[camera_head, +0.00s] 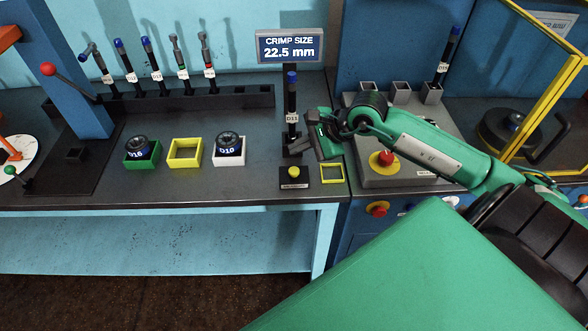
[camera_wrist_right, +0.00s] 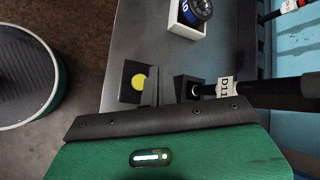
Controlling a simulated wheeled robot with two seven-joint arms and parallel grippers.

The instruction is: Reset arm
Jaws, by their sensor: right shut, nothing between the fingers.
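My right arm reaches in from the right in the head view. Its gripper (camera_head: 300,147) is shut and empty, low over the table beside the foot of an upright black hose (camera_head: 291,103) with a blue top and a white label. In the right wrist view the shut fingers (camera_wrist_right: 153,85) show end-on between a yellow button and the hose's dark holder (camera_wrist_right: 185,88). The hose (camera_wrist_right: 270,90) labelled D11 lies across the right of that view. I cannot tell whether the gripper touches the holder. My left gripper is not in view.
A yellow button (camera_head: 294,172) and an empty yellow frame (camera_head: 332,174) are at the front edge. Green (camera_head: 142,161), yellow (camera_head: 185,153) and white (camera_head: 229,160) boxes stand left. A hose rack (camera_head: 190,103) is behind. A red stop button (camera_head: 383,160) sits right.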

